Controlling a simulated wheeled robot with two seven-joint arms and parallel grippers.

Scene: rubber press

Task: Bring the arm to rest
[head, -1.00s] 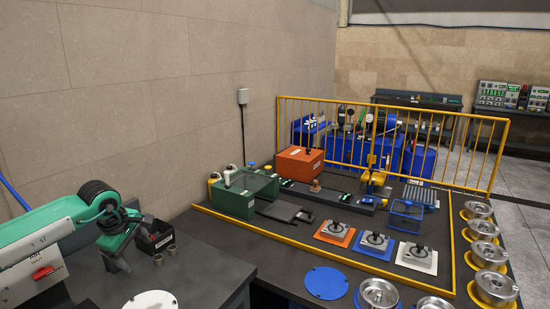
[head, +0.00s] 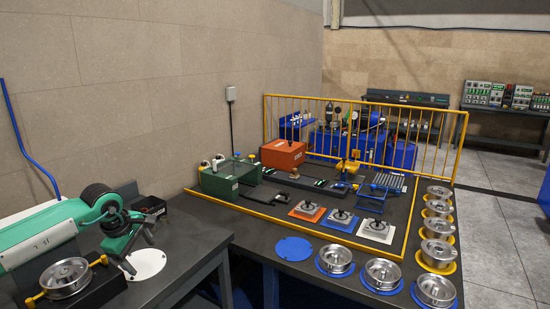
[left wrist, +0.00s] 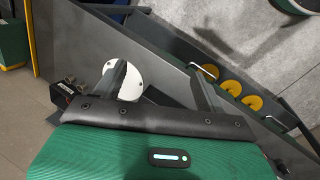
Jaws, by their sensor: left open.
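My left arm (head: 45,232), green and white, comes in from the left in the head view, above the dark bench. My left gripper (head: 142,240) is over this bench, near a white disc (head: 147,263) that lies flat on it. In the left wrist view the two grey fingers of the gripper (left wrist: 160,85) stand well apart with nothing held between them. The white disc (left wrist: 130,80) shows there beyond the left finger, partly covered by it. My right gripper is in neither view.
A silver wheel (head: 65,275) sits in a black fixture with yellow clamps, close to my arm. A small black box (head: 149,206) stands behind the gripper. A second table to the right holds a green unit (head: 222,182), silver pots (head: 437,253) and a yellow rail fence (head: 430,147).

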